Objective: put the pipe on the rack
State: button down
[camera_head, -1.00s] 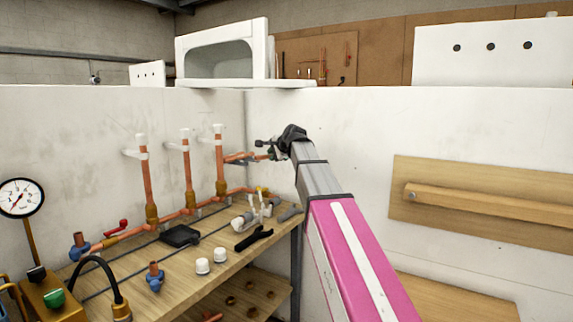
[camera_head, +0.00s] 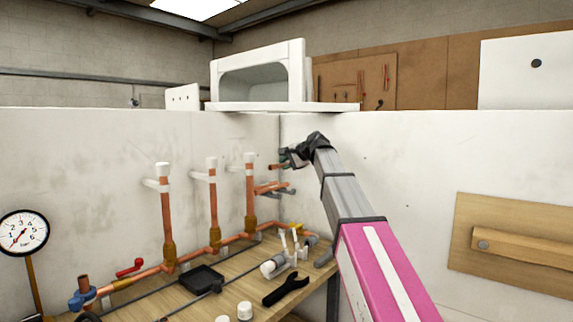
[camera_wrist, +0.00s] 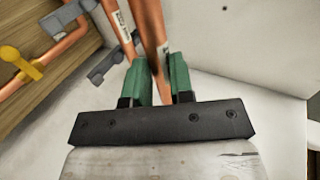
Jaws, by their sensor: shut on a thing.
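My gripper (camera_head: 287,160) is at the end of my outstretched arm, near the inner corner of the white walls. In the wrist view its green fingers (camera_wrist: 160,80) are shut on a copper pipe (camera_wrist: 151,30), which runs away toward the top of the picture. The held pipe's end (camera_head: 275,167) shows just left of the fingers in the head view. Below it, grey rack hooks (camera_head: 272,193) stand out by the corner with another copper pipe (camera_head: 270,187) at them. In the wrist view this labelled pipe (camera_wrist: 118,18) lies left of the held one, beside a grey hook (camera_wrist: 105,68).
Upright copper pipes (camera_head: 213,205) stand along the left wall above a wooden bench (camera_head: 235,268). A black wrench (camera_head: 286,288), white fittings and a pressure gauge (camera_head: 22,232) are there. A white open box (camera_head: 256,75) sits on the wall top. A wooden rail (camera_head: 525,245) is at right.

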jog(key=shift+f, duration=2.9)
jog(key=shift+f, duration=1.85)
jog(key=c, duration=0.9)
grip_release()
jog(key=v, duration=1.1)
